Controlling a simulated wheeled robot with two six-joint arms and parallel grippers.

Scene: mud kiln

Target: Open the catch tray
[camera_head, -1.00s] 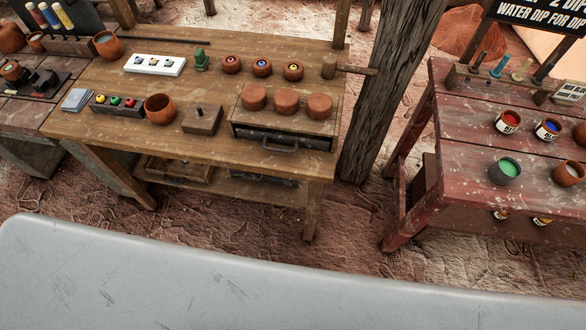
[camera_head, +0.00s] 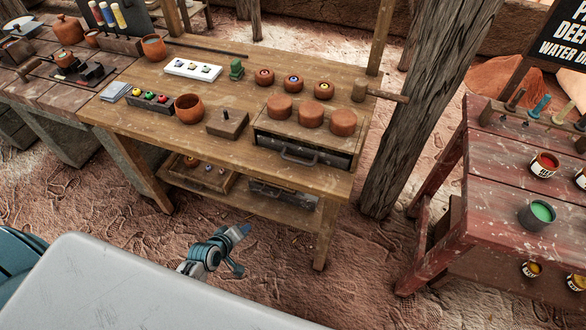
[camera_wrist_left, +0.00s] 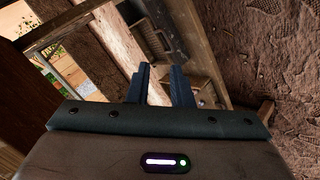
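A wooden box with a dark front drawer (camera_head: 312,152) stands at the front right of the wooden table. A curved dark handle (camera_head: 299,159) is on that front, and the drawer looks shut. Three clay lumps (camera_head: 311,115) sit on top of the box. A second dark box with a handle (camera_head: 284,194) is on the shelf below, partly in shadow. I cannot tell which is called the catch tray. My left gripper (camera_head: 243,251) is in front of the table, below and apart from both. In the left wrist view its fingers (camera_wrist_left: 161,82) are apart and empty.
The wooden table (camera_head: 150,122) carries a brown bowl (camera_head: 189,108), a block with a peg (camera_head: 228,123) and a mallet (camera_head: 380,93). A table leg (camera_head: 325,235) and a thick post (camera_head: 425,110) stand to the right. A red table (camera_head: 480,210) is farther right. Bare ground lies before the table.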

